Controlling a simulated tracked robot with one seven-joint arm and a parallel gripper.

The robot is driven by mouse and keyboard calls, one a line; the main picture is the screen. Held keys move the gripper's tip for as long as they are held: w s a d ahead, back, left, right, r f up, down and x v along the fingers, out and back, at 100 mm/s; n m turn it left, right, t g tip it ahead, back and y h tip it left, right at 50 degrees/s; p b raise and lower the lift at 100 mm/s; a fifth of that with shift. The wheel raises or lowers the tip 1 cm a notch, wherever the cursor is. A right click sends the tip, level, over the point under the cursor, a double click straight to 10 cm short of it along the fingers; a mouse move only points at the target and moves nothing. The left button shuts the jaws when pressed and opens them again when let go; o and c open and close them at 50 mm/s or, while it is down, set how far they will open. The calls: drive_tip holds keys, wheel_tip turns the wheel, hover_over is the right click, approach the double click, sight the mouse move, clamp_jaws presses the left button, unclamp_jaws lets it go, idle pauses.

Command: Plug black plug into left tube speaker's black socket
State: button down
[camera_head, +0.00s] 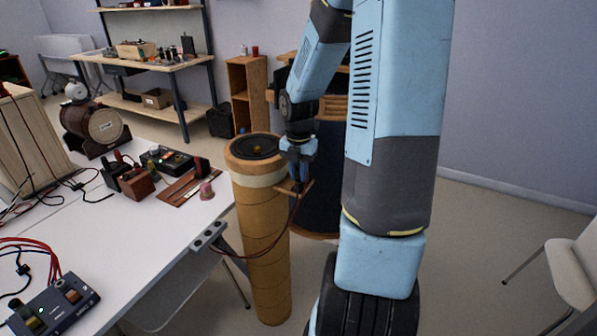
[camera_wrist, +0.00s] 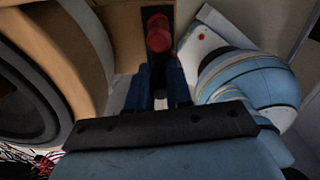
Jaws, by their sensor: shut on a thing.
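A tan tube speaker (camera_head: 262,225) stands upright beside the table, with a dark driver in its top. A small brown plate (camera_head: 307,188) sticks out at its right side. My gripper (camera_head: 297,183) points down at this plate. In the wrist view my gripper's blue fingers (camera_wrist: 158,90) are shut on a dark thing between them, apparently the black plug, mostly hidden. Just ahead of the fingertips is a red terminal (camera_wrist: 158,32) on a black strip. The black socket cannot be made out. I cannot tell whether the plug touches a socket.
A second, dark-bodied speaker (camera_head: 322,215) stands close behind my gripper. A thin dark red cable (camera_head: 286,232) hangs from the plate area to a clip block (camera_head: 208,235) at the table edge. The white table (camera_head: 150,235) holds several devices. A white chair (camera_head: 575,265) stands at right.

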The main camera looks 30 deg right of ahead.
drive_tip(key=shift+f, duration=0.55)
drive_tip(key=c, duration=1)
unclamp_jaws()
drive_tip(key=shift+o, duration=0.2)
drive_tip(key=shift+r, duration=3.7)
